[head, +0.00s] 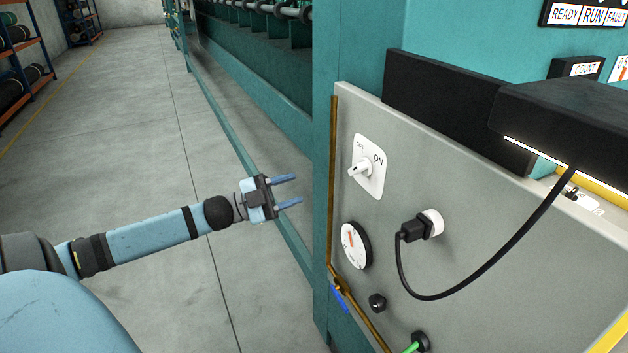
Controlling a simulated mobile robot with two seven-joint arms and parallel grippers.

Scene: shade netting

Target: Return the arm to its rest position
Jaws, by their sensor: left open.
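My left arm reaches in from the left, and its left gripper (288,190) is open and empty. Its two blue fingers point right, toward the teal machine post (322,200), and look apart from it in the picture. The gripper is seen against the grey floor, left of the grey control panel (480,245). The panel carries a white rotary OFF/ON switch (367,167), whose knob points to the lower left. My right gripper is not in view.
Below the switch is a round dial (355,246). A black plug (415,229) with a looping cable (470,284) sits in the panel. A dark lamp housing (565,115) juts out at the right. A brass pipe (333,190) runs down the panel's edge. The floor (130,140) at left is clear.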

